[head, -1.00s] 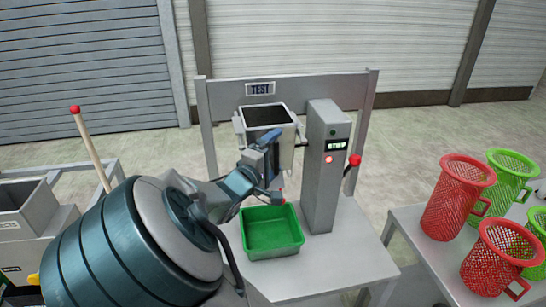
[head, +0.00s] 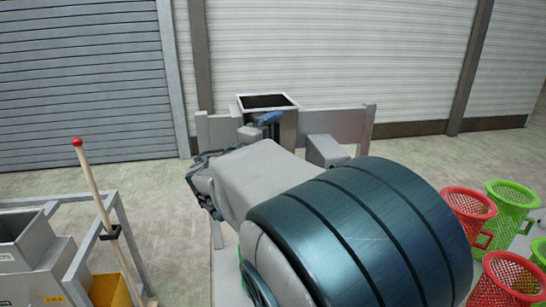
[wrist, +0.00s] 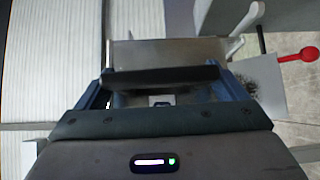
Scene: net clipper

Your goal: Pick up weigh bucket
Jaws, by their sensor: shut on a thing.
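The weigh bucket (head: 288,124) is a grey metal box with a dark open top. In the head view it is upright and raised, its rim above the top of the station frame. My gripper (head: 266,119) is shut on its near side. In the wrist view my gripper (wrist: 160,88) has its fingers against a pale grey panel (wrist: 165,50), which appears to be the bucket's wall. My arm hides the bucket's lower part and most of the station in the head view.
The grey station frame (head: 352,125) and column top (head: 326,151) stand close to my arm. A red-knobbed lever (wrist: 308,54) shows at the wrist view's right. Red and green mesh baskets (head: 513,205) stand at right. A red-tipped wooden stick (head: 95,185) leans at left.

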